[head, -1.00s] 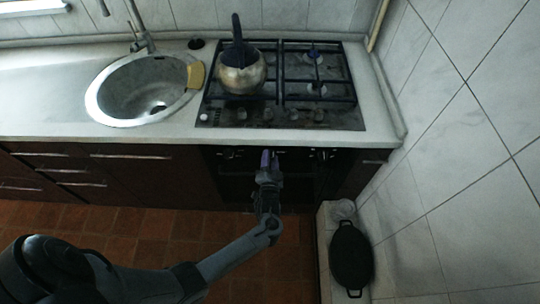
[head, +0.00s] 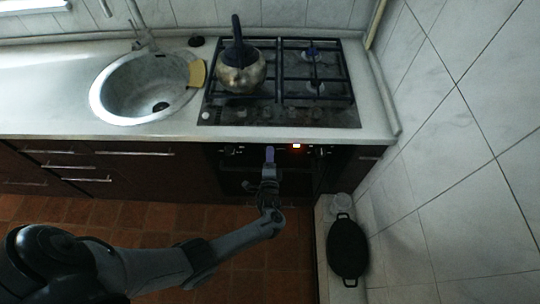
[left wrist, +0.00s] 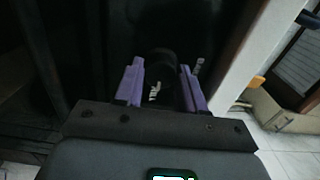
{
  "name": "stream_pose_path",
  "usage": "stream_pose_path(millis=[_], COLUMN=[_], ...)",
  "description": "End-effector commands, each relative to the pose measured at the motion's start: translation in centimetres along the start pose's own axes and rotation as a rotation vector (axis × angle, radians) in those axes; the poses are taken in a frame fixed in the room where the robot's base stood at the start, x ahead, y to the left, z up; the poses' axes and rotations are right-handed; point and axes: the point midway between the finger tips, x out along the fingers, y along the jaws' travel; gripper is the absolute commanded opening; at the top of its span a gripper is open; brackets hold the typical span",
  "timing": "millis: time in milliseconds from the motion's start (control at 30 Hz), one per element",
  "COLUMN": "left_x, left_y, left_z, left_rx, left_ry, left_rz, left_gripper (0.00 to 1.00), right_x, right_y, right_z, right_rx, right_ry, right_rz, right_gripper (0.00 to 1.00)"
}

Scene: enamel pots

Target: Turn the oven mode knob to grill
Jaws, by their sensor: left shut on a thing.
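The dark oven (head: 235,172) is built in under the hob, with small controls along its upper front. My left gripper (head: 269,154) is at this panel, left of a lit red-orange display (head: 296,146). In the left wrist view, its purple fingers (left wrist: 160,88) stand on either side of a dark round knob (left wrist: 161,66) and are shut on it. Small white markings show by the knob, too blurred to read. The knob's pointer cannot be made out, and in the head view the gripper hides the knob. My right gripper is not in view.
A kettle (head: 241,76) stands on the gas hob (head: 286,114) above the oven. A sink (head: 122,108) is set in the worktop on the left. A black oval pan (head: 347,248) lies on a ledge at right. The tiled wall closes off the right side.

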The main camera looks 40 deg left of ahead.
Motion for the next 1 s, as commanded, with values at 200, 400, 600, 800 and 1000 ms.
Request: stream_pose_path(millis=[200,400,600,800,1000], left_x=[0.00,0.00,-0.01,0.00,-0.08], left_y=[0.16,0.18,0.20,0.12,0.07], left_z=[0.06,0.07,0.07,0.04,0.01], left_rx=[0.029,0.032,0.032,0.031,0.030], left_ry=[0.000,0.000,0.000,0.000,0.001], left_rz=[0.004,0.004,0.004,0.002,0.001], left_gripper=[0.09,0.09,0.45,0.61,0.61], right_x=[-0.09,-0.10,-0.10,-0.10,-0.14], right_y=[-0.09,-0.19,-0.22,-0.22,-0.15], right_z=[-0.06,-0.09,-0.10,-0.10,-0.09], right_rx=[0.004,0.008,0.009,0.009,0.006], right_ry=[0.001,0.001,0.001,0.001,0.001], right_rz=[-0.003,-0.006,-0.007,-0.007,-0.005], right_gripper=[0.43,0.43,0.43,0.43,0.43])
